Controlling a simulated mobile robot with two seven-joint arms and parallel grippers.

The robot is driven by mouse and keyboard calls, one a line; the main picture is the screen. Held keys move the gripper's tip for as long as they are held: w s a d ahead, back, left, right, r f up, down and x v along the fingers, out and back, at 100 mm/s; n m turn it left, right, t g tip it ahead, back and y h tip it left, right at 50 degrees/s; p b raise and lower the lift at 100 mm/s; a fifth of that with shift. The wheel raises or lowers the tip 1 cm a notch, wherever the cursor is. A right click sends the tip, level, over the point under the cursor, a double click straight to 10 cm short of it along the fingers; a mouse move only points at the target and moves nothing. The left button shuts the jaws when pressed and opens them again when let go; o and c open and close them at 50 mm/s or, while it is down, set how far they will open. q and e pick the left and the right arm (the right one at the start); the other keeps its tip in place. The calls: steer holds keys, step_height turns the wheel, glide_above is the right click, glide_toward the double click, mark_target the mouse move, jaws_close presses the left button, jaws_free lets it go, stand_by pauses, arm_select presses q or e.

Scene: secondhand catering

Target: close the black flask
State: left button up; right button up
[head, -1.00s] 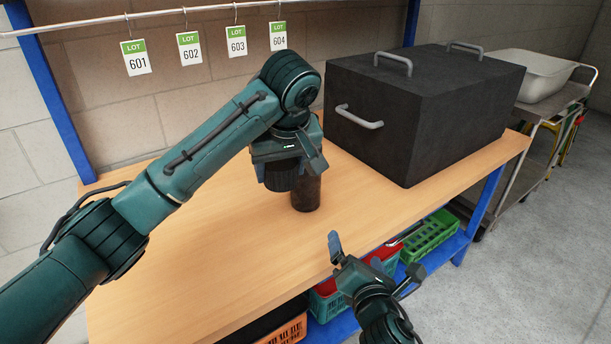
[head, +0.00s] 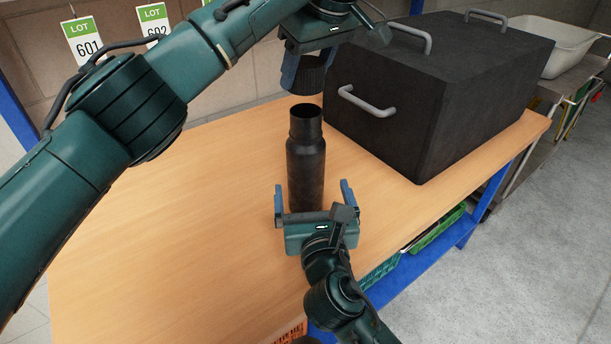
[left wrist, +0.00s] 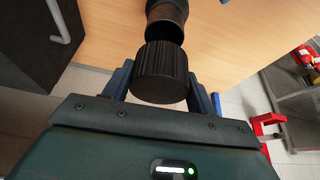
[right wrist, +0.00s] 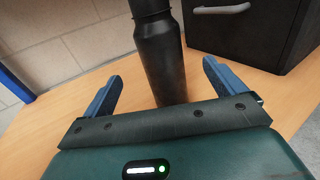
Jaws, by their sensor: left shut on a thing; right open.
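The black flask (head: 306,168) stands upright on the wooden table with its neck open. Its black ribbed lid (head: 306,76) is held by my left gripper (head: 304,76), which is shut on it above the flask mouth, with a gap between. In the left wrist view the lid (left wrist: 161,72) sits between the fingers, with the flask neck (left wrist: 167,18) beyond it. My right gripper (head: 313,200) is open at the near side of the flask, low down. In the right wrist view the flask (right wrist: 160,55) stands between and beyond the open fingers (right wrist: 160,88), apart from them.
A large black box (head: 440,90) with grey handles stands on the table (head: 210,240) just right of the flask. Lot tags (head: 88,38) hang at the back. Crates (head: 435,230) sit on the shelf below. The table's left part is clear.

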mark_target(308, 111)
arm_select(q)
steer(key=shift+w, duration=0.1)
arm_select(e)
steer(key=w, duration=0.4)
steer(key=w+a, duration=0.1)
steer(key=w, duration=0.7)
steer(key=shift+a, duration=0.25)
steer(key=shift+c, duration=0.3)
steer(key=c, duration=1.4)
arm_select(q)
steer(key=shift+f, duration=2.55)
steer(key=shift+f, duration=0.1)
steer(key=shift+f, duration=0.85)
steer(key=shift+d+f, duration=0.1)
steer(key=shift+f, duration=0.45)
